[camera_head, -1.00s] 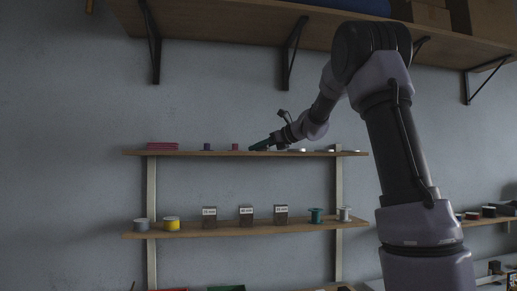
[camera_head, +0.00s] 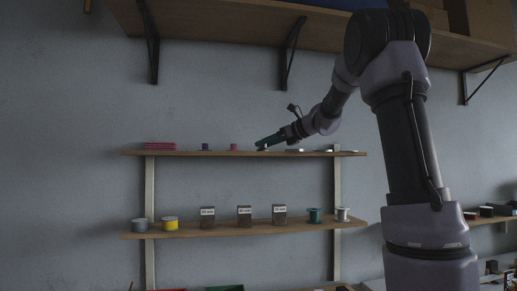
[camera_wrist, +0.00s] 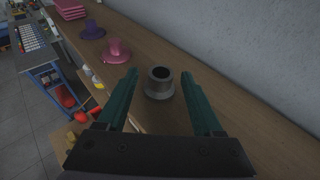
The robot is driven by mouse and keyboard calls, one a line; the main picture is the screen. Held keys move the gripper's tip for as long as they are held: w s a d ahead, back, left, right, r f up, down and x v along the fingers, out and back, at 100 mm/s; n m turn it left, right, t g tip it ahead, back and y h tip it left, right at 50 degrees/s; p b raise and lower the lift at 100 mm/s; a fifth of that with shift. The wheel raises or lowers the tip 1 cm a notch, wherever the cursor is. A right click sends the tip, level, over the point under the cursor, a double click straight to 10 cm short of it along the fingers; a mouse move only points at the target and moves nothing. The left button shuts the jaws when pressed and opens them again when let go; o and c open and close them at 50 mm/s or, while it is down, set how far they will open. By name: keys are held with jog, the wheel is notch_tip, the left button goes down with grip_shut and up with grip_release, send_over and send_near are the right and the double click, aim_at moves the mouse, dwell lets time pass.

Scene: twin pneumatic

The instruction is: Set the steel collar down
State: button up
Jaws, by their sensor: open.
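The steel collar (camera_wrist: 159,83) is a grey flanged ring with a dark bore. In the wrist view it stands upright on the wooden upper shelf (camera_wrist: 228,100), between and just beyond the fingers of my gripper (camera_wrist: 158,92). The two green fingers are open, with a gap visible on each side of the collar. In the head view my gripper (camera_head: 268,141) is over the right half of the upper shelf (camera_head: 200,153); the collar is small and hard to make out there.
A pink flanged piece (camera_wrist: 117,51) and a purple one (camera_wrist: 92,30) stand farther along the shelf, with a pink stack (camera_wrist: 70,9) at the far end. The wall (camera_wrist: 240,40) runs close along the right. Spools and labelled boxes (camera_head: 244,217) stand on the shelf below.

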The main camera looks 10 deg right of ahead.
jog(key=v, duration=0.7)
jog(key=s+f+n+g+h, duration=0.1)
jog(key=s+f+n+h, duration=0.1)
jog(key=s+f+n, duration=0.4)
jog(key=s+f+n+g+h, duration=0.1)
jog(key=s+f+n+h, duration=0.2)
jog(key=s, duration=1.1)
jog(key=s+f+n+g+h, duration=0.1)
jog(key=s+f+n+h, duration=0.2)
jog(key=s+f+n, duration=0.6)
jog(key=s+a+n, duration=0.1)
jog(key=s+n, duration=0.1)
jog(key=n, duration=0.3)
jog(key=shift+f, duration=0.3)
